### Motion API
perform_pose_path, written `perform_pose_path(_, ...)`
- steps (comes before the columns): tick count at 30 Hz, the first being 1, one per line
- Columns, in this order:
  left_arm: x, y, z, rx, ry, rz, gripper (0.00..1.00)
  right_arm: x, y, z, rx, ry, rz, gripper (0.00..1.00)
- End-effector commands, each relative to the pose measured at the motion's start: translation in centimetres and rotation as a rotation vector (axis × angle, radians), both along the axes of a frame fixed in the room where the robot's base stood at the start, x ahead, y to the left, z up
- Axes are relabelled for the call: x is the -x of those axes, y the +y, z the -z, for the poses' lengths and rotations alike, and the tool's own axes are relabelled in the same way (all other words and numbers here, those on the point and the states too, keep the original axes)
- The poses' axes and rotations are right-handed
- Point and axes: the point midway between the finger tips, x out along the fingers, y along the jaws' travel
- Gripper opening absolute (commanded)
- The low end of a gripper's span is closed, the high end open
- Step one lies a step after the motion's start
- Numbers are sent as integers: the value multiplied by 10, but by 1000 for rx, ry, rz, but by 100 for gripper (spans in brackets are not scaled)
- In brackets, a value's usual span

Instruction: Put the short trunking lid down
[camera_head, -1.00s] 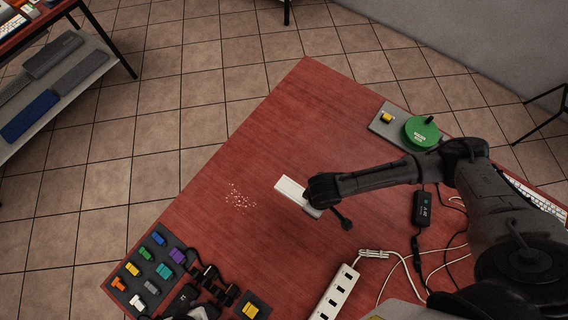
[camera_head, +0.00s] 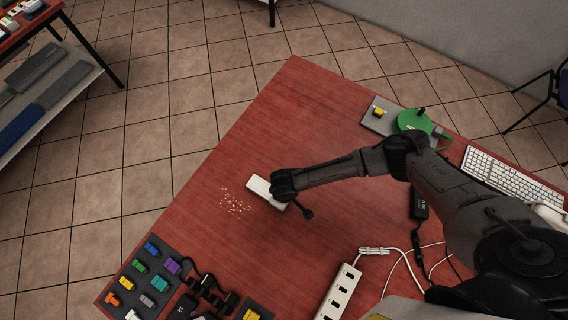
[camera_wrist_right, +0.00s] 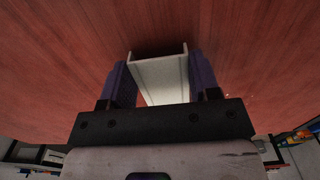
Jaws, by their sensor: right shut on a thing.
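The short trunking lid (camera_head: 259,186) is a white channel-shaped strip over the middle of the red table. My right gripper (camera_head: 282,190) is shut on it, and one end sticks out to the upper left. In the right wrist view the lid (camera_wrist_right: 160,75) sits between the two fingers of my right gripper (camera_wrist_right: 162,85). A dark shadow lies on the wood by its far end. I cannot tell whether the lid touches the table. My left gripper is not in view.
White crumbs (camera_head: 234,202) lie left of the lid. A dark tray of coloured connectors (camera_head: 148,272) is at the lower left. A white power strip (camera_head: 339,293) and cables lie at the front. A green reel (camera_head: 412,120) and keyboard (camera_head: 512,174) are to the right. The table's far corner is clear.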

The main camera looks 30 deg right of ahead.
Motion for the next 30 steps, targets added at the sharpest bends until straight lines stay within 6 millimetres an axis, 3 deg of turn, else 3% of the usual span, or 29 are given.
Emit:
perform_pose_path(14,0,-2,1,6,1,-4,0,0,0,7,0,-1,1,32)
perform_pose_path(15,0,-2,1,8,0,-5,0,0,0,8,0,-1,0,57)
perform_pose_path(21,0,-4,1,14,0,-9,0,0,0,7,0,-1,0,76)
perform_pose_path(23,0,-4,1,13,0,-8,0,0,0,7,0,-1,1,82)
perform_pose_path(30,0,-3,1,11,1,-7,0,-1,0,7,0,-1,1,82)
